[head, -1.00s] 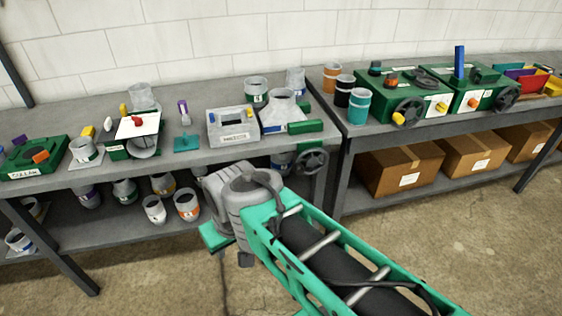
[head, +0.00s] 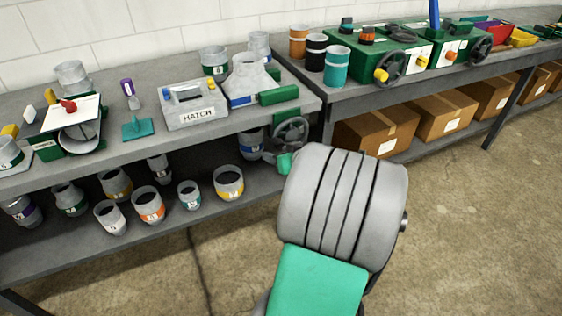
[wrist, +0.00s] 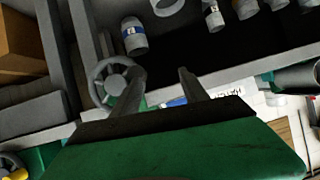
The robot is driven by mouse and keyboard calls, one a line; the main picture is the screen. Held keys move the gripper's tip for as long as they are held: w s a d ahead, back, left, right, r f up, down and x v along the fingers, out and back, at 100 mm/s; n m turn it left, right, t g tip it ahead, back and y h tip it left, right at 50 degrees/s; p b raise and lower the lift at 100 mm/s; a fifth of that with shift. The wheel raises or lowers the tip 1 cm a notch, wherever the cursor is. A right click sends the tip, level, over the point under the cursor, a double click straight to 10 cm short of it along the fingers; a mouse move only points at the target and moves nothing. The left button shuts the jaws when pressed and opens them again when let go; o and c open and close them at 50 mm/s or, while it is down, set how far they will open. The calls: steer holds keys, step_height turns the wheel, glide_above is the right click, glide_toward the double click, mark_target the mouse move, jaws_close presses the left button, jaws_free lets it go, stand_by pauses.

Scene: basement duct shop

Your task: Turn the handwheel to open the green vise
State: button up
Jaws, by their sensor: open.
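The green vise (head: 279,94) is at the right front corner of the left bench. Its grey handwheel (head: 290,132) hangs below the bench edge, facing out. In the wrist view the handwheel (wrist: 103,68) is at the left, with spokes and hub visible. My gripper (wrist: 163,73) is open and empty. Its two fingers point towards the bench edge; the left finger overlaps the wheel's right side in the picture, and contact cannot be told. In the head view my grey arm link covers most of the gripper. How far the jaws are apart is unclear.
A grey duct fitting (head: 248,80) stands behind the vise jaw. A grey HATCH box (head: 192,112) is to its left. Several labelled collars line the lower shelf. The right bench holds green boxes with handwheels (head: 391,69), above cardboard boxes (head: 377,130). The floor in front is clear.

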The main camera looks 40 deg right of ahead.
mark_target(293, 137)
steer(key=w+d+f+m+t+h, duration=0.1)
steer(key=w+d+f, duration=0.2)
steer(key=w+d, duration=0.2)
steer(key=shift+d+f, duration=0.2)
steer(key=shift+d, duration=0.1)
steer(key=shift+w, duration=0.1)
jaws_close()
stand_by(0.4)
stand_by(0.8)
